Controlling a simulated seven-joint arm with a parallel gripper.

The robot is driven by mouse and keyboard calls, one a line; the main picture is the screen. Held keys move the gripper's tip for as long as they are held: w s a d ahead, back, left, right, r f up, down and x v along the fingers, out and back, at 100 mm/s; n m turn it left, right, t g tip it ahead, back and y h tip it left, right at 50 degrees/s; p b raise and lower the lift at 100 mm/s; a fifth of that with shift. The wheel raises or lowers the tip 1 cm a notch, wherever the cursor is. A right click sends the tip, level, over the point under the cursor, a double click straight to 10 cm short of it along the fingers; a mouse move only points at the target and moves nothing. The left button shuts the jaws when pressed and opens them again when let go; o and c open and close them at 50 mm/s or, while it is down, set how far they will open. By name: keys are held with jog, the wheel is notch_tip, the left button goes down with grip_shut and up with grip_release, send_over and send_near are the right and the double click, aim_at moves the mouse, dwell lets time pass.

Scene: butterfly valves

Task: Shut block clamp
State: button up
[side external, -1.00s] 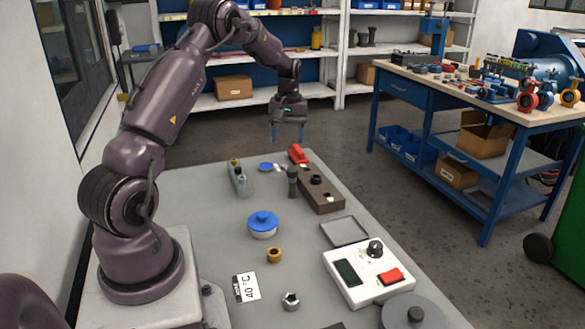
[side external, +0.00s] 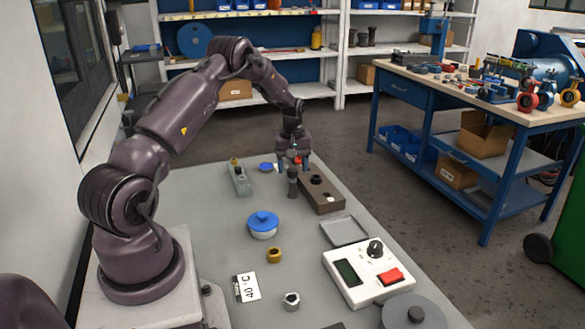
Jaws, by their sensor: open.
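The block clamp is a dark brown block (side external: 327,202) at the far right edge of the grey table, with a black round part on top. Its red handle (side external: 298,161) is at the block's far end and is mostly hidden by my gripper. My gripper (side external: 295,168) points down at that far end, low over the handle, with its fingers open. A bit of red shows between the fingers. I cannot tell whether they touch the handle.
A dark upright post (side external: 292,182) stands just in front of my gripper. A grey-green block (side external: 240,180) and a blue disc (side external: 265,166) lie to the left. A blue-lidded pot (side external: 263,224), a tray (side external: 344,231) and a control box (side external: 366,273) are nearer.

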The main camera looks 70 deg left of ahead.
jog(key=shift+f, duration=0.45)
jog(key=shift+c, duration=0.2)
grip_shut()
